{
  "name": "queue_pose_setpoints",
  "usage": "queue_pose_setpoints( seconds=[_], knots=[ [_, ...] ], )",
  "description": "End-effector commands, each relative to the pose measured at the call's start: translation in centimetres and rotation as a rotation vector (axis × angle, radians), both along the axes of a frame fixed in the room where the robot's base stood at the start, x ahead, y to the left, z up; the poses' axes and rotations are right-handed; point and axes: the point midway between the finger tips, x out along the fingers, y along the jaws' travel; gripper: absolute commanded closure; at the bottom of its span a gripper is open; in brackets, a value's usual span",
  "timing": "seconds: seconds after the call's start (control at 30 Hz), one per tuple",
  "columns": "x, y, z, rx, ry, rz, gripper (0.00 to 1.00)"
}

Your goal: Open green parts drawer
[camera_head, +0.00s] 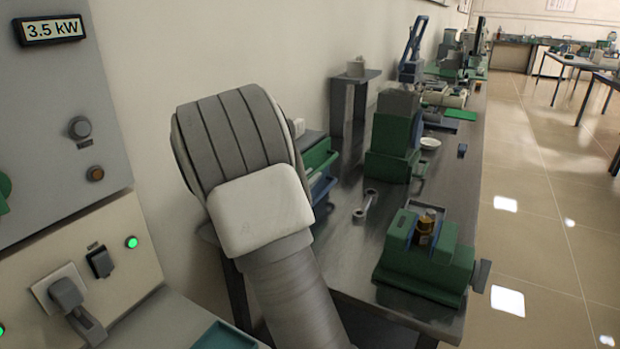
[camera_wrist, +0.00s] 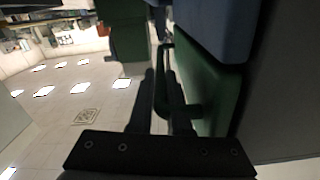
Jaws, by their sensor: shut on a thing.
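The green parts drawer (camera_wrist: 212,85) shows in the wrist view, beside a blue drawer (camera_wrist: 225,25). My gripper (camera_wrist: 161,80) is shut on the green drawer's bar handle (camera_wrist: 159,92), with one dark finger on each side of it. In the head view the green drawer (camera_head: 319,154) and the blue drawer (camera_head: 322,186) sit in a small unit on the bench, partly hidden by my arm. My gripper is hidden behind my arm there. I cannot tell how far the green drawer stands out.
The dark bench (camera_head: 345,255) holds a green vise (camera_head: 428,255) with a brown bottle in it, a wrench (camera_head: 366,205) and a green machine (camera_head: 393,140). A furnace panel (camera_head: 60,110) stands close at left. The tiled floor (camera_head: 545,230) on the right is clear.

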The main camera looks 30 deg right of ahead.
Motion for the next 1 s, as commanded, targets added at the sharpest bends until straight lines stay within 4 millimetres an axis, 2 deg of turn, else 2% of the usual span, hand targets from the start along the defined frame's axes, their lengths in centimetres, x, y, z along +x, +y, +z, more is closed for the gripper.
queue_pose_setpoints(
  seconds=[0.77, 0.87, 1.0],
  knots=[
    [-0.1, 0.0, -0.1, 0.001, 0.002, 0.001, 1.00],
    [-0.8, -0.5, -0.1, -0.001, 0.003, -0.001, 1.00],
    [-3.5, -2.0, -0.2, 0.000, 0.003, -0.003, 1.00]
  ],
)
